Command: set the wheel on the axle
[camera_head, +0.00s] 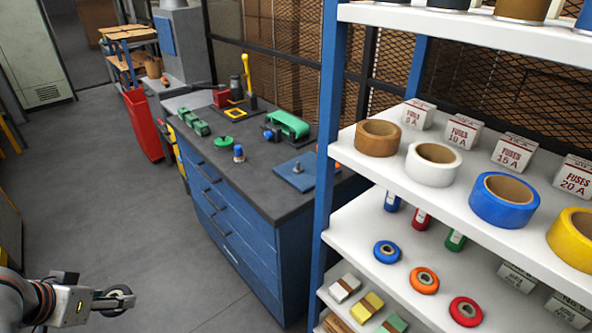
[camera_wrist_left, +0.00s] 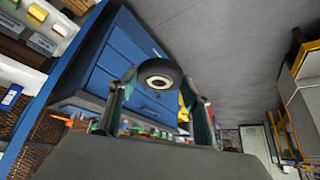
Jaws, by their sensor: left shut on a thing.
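My left gripper (camera_head: 112,298) is at the lower left of the head view, over the floor and well apart from the workbench. It is shut on a black wheel with a pale hub (camera_head: 121,293). In the left wrist view the wheel (camera_wrist_left: 160,74) sits between the two fingertips (camera_wrist_left: 158,80). On the bench top, near its right front corner, lies a blue plate (camera_head: 288,181) with a small upright pin (camera_head: 298,167), which looks like the axle. Nothing sits on the pin. The right gripper is not in view.
The blue workbench (camera_head: 233,221) carries a green belt device (camera_head: 289,124), a green disc part (camera_head: 229,142), a blue knobbed part (camera_head: 239,154) and green blocks. A shelf of tape rolls and fuse boxes (camera_head: 433,165) stands on the right. A red bin (camera_head: 144,125) stands behind. The floor before the bench is clear.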

